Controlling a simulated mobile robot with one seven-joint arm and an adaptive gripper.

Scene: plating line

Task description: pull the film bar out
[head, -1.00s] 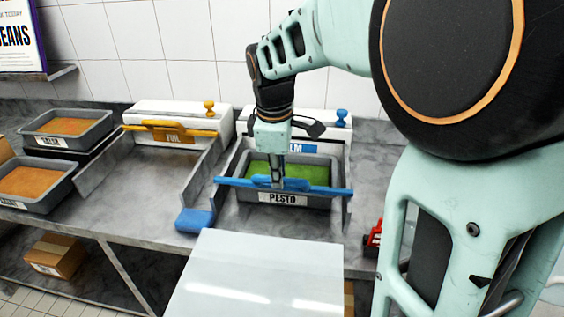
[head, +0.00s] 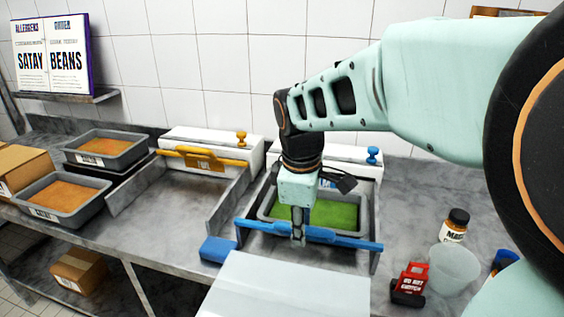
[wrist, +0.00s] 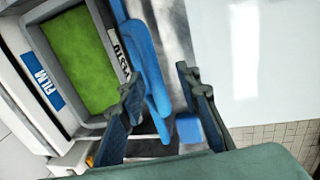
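The blue film bar (head: 345,240) lies across the rails just in front of the grey pesto tray (head: 268,212), which holds green filling. My gripper (head: 298,238) points down at the middle of the bar. In the wrist view the bar's raised blue handle (wrist: 156,88) lies between the two spread fingers of my gripper (wrist: 160,100). The tray-side finger is close to the handle, and a gap shows to the other finger. The white film box (wrist: 40,90) with its blue FILM label is behind the tray.
A pale flat surface (head: 285,290) is in front of the bar. A blue block (head: 218,249) sits at the station's left front. The yellow foil station (head: 203,158) is left. A jar, a cup (head: 453,270) and a red-black object (head: 410,284) stand at right.

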